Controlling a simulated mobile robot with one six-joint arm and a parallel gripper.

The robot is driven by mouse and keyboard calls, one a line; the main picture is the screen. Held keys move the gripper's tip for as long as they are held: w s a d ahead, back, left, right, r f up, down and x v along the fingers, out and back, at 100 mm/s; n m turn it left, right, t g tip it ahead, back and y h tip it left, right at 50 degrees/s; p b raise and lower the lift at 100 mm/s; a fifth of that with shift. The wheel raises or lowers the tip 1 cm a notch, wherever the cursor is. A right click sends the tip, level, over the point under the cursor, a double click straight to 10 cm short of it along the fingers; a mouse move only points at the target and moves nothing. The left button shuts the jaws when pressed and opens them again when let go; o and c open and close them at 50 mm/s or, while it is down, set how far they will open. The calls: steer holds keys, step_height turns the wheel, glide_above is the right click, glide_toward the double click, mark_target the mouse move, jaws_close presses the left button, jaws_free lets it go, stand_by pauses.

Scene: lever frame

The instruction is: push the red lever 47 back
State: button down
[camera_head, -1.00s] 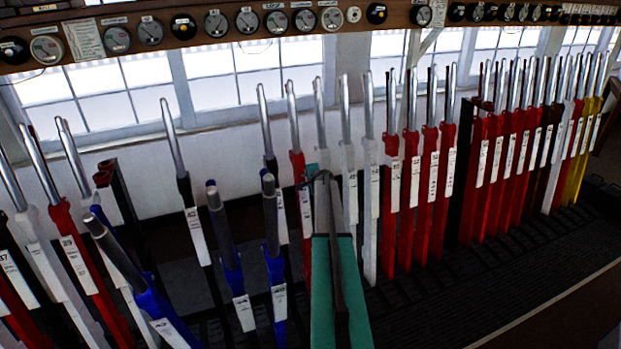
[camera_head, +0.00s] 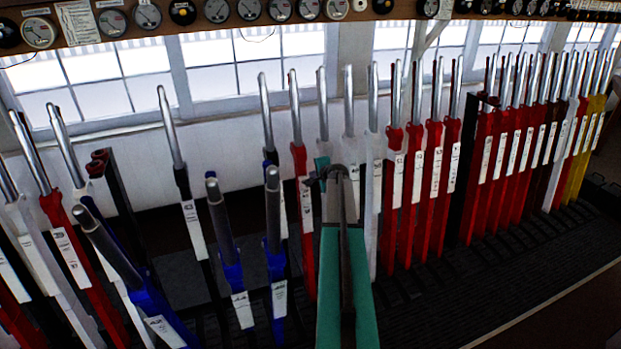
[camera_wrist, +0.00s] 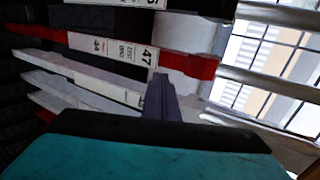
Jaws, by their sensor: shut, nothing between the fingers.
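Red lever 47 (camera_head: 299,160) stands in the row with a polished handle and a white label. In the wrist view lever 47 (camera_wrist: 188,64) lies sideways across the upper part, its number readable on the label. My gripper (camera_head: 325,174) is shut and empty, just right of lever 47 at label height. In the wrist view my gripper (camera_wrist: 159,88) is a dark finger tip close beside the label. Whether it touches the lever I cannot tell. My green arm hides part of the levers behind it.
White levers (camera_head: 374,200) stand close on the right, then several red ones (camera_head: 416,190). Blue levers (camera_head: 231,275) lean towards me on the left. A gauge shelf (camera_head: 160,30) runs above the windows. There is a gap left of lever 47's blue neighbours.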

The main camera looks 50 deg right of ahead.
steer(key=shift+r+b+v, duration=0.25)
steer(key=shift+b+v, duration=0.3)
steer(key=shift+v, duration=1.9)
steer(key=shift+w, duration=0.15)
